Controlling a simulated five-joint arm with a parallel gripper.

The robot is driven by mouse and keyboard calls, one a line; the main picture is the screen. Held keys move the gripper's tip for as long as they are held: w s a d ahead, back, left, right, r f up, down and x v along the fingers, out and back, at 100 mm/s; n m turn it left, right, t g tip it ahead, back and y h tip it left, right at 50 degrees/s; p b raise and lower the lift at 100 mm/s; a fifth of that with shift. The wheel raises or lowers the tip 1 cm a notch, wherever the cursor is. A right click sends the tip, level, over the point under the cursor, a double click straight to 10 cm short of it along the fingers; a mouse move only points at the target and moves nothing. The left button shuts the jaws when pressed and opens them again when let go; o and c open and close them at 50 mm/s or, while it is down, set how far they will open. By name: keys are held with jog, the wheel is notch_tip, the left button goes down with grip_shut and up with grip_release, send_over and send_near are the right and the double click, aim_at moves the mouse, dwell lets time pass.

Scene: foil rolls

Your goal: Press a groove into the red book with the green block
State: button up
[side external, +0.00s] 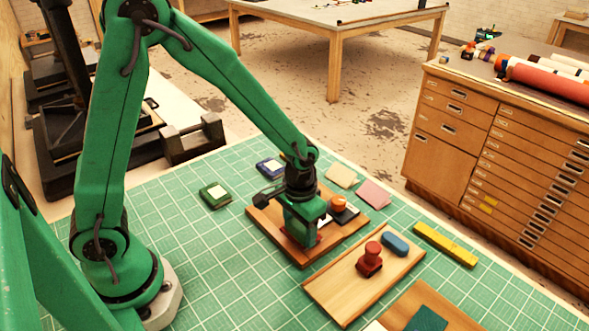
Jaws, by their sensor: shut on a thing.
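My gripper (303,214) points down over a wooden board (270,238) on the green mat. It is shut on the green block (296,228), which is hard to separate by colour from my green arm parts. A small red patch, apparently the red book (318,238), shows low beside the block on the board. Most of the book is hidden behind the gripper and block. I cannot tell whether the block touches it or whether it bears a groove.
An orange-knobbed tool (339,204) stands close right of my gripper. A green book (215,195) and a blue book (270,167) lie behind-left. A second board (340,290) holds a red stamp (370,262) and blue oval piece (395,244). A yellow bar (445,244) lies right.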

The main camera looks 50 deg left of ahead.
jog(key=shift+a, duration=1.25)
dwell(1.3)
jog(key=shift+s+d, duration=0.15)
jog(key=shift+d, duration=0.25)
dwell(0.3)
jog(key=shift+d, duration=0.5)
dwell(0.7)
jog(key=shift+d, duration=0.75)
dwell(0.6)
jog(key=shift+r, duration=0.1)
jog(key=shift+r, duration=3.45)
